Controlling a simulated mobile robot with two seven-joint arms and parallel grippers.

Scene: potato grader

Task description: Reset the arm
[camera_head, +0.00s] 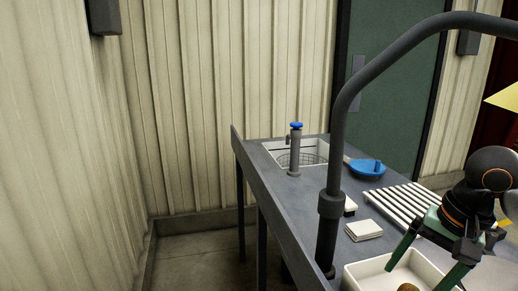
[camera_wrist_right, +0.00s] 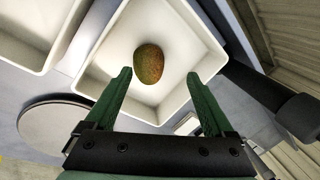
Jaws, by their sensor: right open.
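My right gripper (camera_head: 420,265) is at the lower right of the head view, with green fingers pointing down over a white tray (camera_head: 362,272). In the right wrist view my right gripper (camera_wrist_right: 158,90) is open, its two green fingers spread apart with nothing between the tips. A brown-green potato (camera_wrist_right: 149,64) lies in the white tray (camera_wrist_right: 184,104), just beyond the fingertips. Only the top of the potato (camera_head: 407,287) shows at the bottom edge of the head view. My left gripper is not in view.
A dark curved pipe (camera_head: 331,150) rises from the grey table (camera_head: 290,215). A second white tray (camera_wrist_right: 35,30) stands beside the first.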

